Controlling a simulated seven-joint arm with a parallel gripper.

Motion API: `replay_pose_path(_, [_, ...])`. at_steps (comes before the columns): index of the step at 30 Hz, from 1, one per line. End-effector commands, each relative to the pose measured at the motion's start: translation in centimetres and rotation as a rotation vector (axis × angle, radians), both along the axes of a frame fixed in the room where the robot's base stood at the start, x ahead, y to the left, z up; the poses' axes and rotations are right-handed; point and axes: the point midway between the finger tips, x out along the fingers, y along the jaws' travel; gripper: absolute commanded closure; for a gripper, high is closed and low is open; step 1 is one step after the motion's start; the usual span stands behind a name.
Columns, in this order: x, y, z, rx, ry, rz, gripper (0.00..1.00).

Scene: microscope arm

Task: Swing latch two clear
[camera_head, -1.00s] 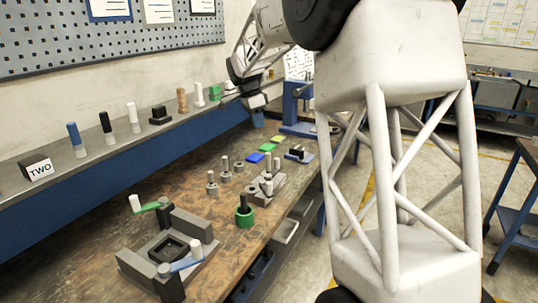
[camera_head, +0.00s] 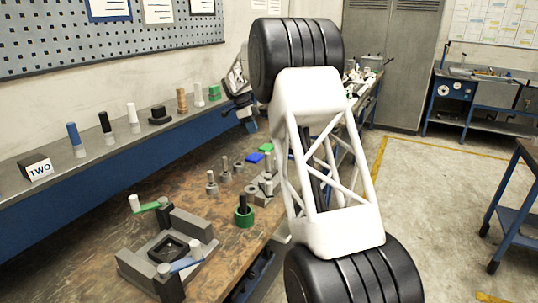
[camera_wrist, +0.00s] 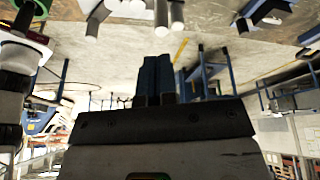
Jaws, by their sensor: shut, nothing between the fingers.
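A grey fixture (camera_head: 135,264) with a dark square recess stands at the front left of the bench. A green latch arm (camera_head: 149,207) with a white knob reaches left from a dark post at its far side, pointing away from the recess. A blue latch arm (camera_head: 186,265) with a white knob runs from a dark post along the near side of the fixture. No number shows on either latch. My gripper (camera_head: 250,126) is beyond the fixture near the wall shelf, well apart from both latches. Its blue fingers (camera_wrist: 157,78) are together and empty in the wrist view.
A green-collared black-topped part (camera_head: 244,213) stands right of the fixture. Several metal posts and blocks lie farther along. My arm hides the bench's right part. Bare wood lies left of the fixture.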

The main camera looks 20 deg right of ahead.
Motion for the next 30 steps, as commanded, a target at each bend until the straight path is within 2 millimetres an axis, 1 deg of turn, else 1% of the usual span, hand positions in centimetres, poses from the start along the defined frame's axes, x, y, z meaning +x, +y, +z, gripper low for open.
replay_pose_path(1, [0.8, -0.1, -0.7, -0.008, -0.001, -0.021, 1.0])
replay_pose_path(6, [2.6, -0.3, -2.1, -0.032, -0.009, -0.087, 1.0])
replay_pose_path(9, [3.2, -0.4, -2.8, -0.041, -0.01, -0.113, 1.0])
replay_pose_path(12, [3.7, -0.5, -3.1, -0.047, -0.014, -0.13, 1.0])
replay_pose_path(30, [3.8, -0.6, -3.6, -0.051, -0.015, -0.138, 1.0])
